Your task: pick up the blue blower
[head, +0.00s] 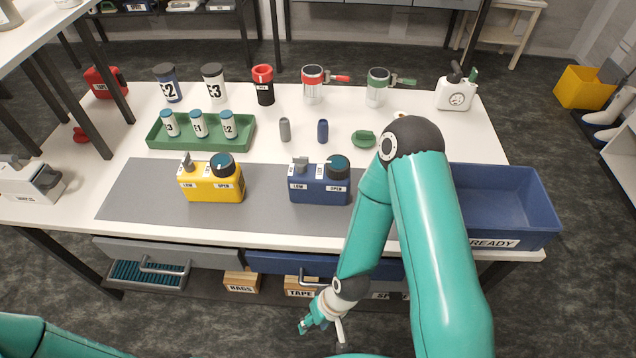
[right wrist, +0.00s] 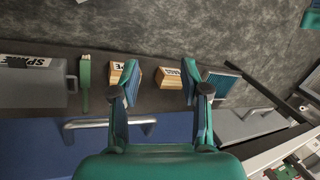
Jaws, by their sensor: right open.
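The blue blower (head: 319,193), a boxy unit with a dark round dial, a grey knob and LOW and OPEN labels, stands upright on the grey mat (head: 265,212) near the front of the white table. My right gripper (head: 312,322) is low in front of the table, below the tabletop and well apart from the blower. In the right wrist view its two fingers (right wrist: 160,86) are spread with nothing between them. The blower is not seen in that view. Part of my left arm shows at the bottom left; its gripper is out of view.
A yellow unit (head: 211,188) of the same kind stands left of the blue one. A blue bin (head: 505,196) is at the right. Drawers (head: 265,262) hang under the table edge, with small boxes (head: 242,282) below. A green tray (head: 200,141) and several canisters stand behind.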

